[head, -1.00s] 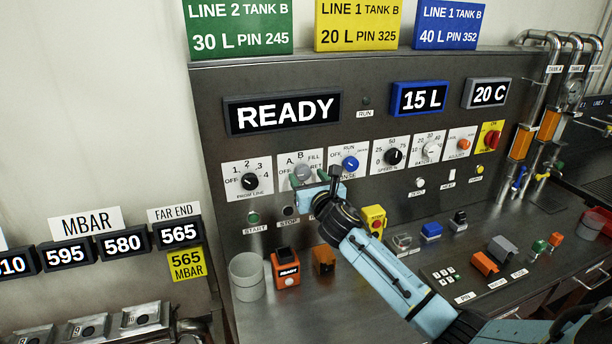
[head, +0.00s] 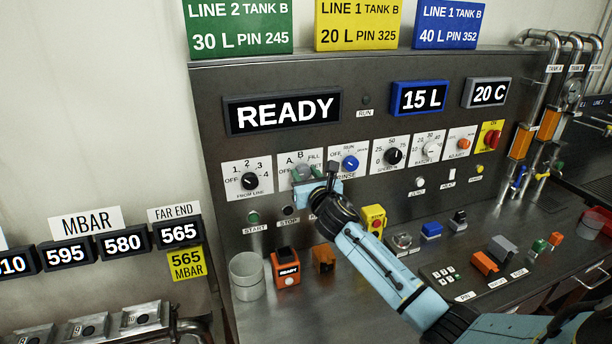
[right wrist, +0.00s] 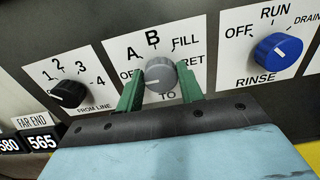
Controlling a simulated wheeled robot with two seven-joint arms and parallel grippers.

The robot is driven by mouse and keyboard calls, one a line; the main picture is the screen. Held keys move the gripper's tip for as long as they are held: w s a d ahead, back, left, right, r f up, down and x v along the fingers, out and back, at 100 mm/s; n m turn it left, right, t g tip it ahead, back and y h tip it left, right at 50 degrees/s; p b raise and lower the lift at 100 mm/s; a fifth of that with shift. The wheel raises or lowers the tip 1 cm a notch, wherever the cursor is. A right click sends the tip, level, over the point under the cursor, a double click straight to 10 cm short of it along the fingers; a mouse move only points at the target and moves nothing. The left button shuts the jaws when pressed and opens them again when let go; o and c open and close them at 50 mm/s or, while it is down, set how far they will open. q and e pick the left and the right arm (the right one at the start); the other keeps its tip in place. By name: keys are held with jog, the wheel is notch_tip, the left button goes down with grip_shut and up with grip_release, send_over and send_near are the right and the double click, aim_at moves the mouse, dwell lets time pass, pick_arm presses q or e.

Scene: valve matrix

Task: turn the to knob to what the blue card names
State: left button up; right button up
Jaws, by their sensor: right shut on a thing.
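The blue card (head: 446,26) at the top reads LINE 1 TANK B, 40 L, PIN 352. The TO knob is grey, on a white plate marked OFF, A, B, FILL and RET; it shows in the right wrist view (right wrist: 160,75). My right gripper (right wrist: 160,88) has its green fingers on either side of this knob and is shut on it. A pale mark shows on the knob's lower left, but I cannot tell its setting surely. In the head view my right gripper (head: 308,173) partly covers the knob. My left gripper is not in view.
The FROM LINE knob (head: 249,181) is left of the TO plate, and the blue RINSE knob (head: 350,163) is right of it. The display (head: 284,110) reads READY. A grey cup (head: 247,276) and an orange box (head: 286,268) stand on the counter below.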

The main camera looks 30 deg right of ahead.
jog(key=m, duration=0.3)
jog(key=shift+d+m+p, duration=0.1)
jog(key=shift+m+p, duration=0.2)
jog(key=m, duration=0.4)
jog(key=shift+m, duration=0.3)
jog(key=m, duration=0.4)
jog(key=shift+d, duration=0.1)
jog(key=shift+f+m, duration=0.15)
jog(key=shift+m, duration=2.65)
jog(key=o, duration=1)
